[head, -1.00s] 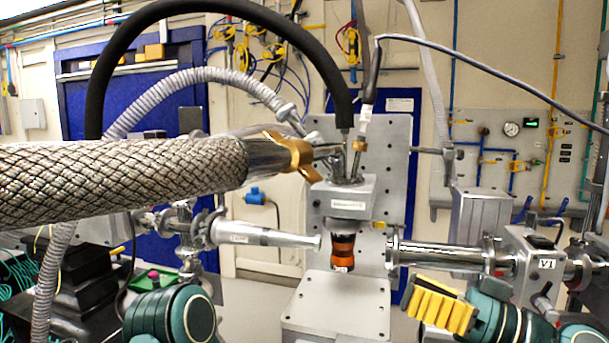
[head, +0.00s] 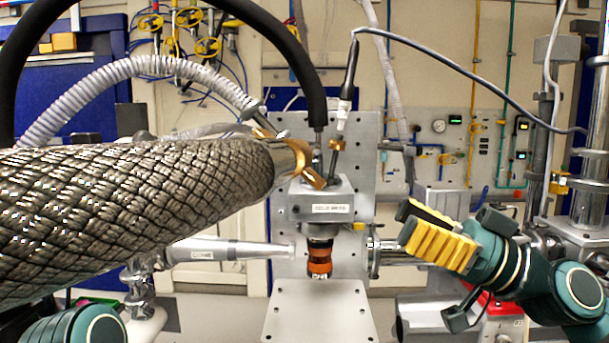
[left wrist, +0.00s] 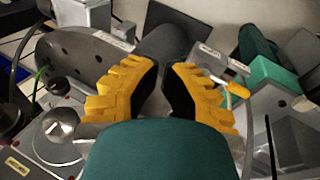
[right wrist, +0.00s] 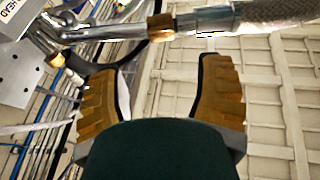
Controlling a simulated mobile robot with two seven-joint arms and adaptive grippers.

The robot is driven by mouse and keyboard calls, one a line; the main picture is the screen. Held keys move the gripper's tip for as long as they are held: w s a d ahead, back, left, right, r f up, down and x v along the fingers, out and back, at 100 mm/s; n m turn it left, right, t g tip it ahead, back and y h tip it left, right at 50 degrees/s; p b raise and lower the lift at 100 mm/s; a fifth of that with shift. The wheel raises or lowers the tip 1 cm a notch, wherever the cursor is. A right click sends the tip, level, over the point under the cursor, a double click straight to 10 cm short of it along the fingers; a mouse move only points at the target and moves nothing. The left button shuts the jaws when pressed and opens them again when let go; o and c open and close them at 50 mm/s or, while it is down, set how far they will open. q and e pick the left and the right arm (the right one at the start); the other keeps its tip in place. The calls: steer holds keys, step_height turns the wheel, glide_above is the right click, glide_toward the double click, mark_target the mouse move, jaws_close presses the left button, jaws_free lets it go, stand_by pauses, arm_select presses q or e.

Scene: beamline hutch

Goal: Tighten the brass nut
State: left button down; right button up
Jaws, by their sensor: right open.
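A brass nut with wing-like lugs (head: 303,165) sits at the end of the thick braided hose (head: 130,205), beside the cold head block (head: 320,205).
An orange-banded cylinder (head: 319,262) hangs under the block, above a grey plate (head: 318,312). A horizontal steel cone (head: 225,250) lies to its left. A black hose and a grey cable (head: 450,68) arch overhead. A perforated plate (head: 355,180) stands behind.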

mark_target(313, 174)
steer(key=x, duration=1.3)
steer(key=shift+s+d, duration=0.1)
jaws_close()
